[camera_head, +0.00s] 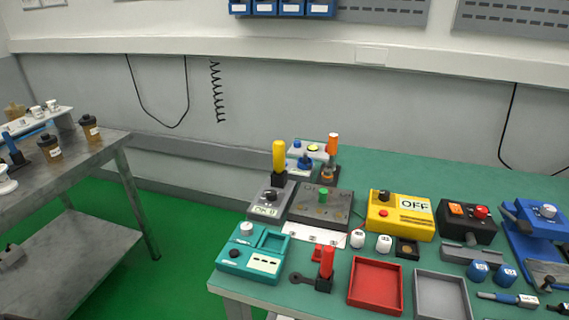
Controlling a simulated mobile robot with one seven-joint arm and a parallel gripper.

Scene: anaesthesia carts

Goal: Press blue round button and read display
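A small grey box (299,168) at the back left of the green table has a round blue top part (305,162); it is too small to tell whether this is a button. Another small box behind it has a yellow round part (313,147) and a small blue one (297,143). A yellow box (385,223) has a white display reading "OFF" (414,204), a black knob and a red button. A grey box with a black knob has a light label or display (265,211), perhaps reading "OK 0". My gripper is not in view.
The table's back right is clear. A metal bench (105,150) stands left, across a floor gap.

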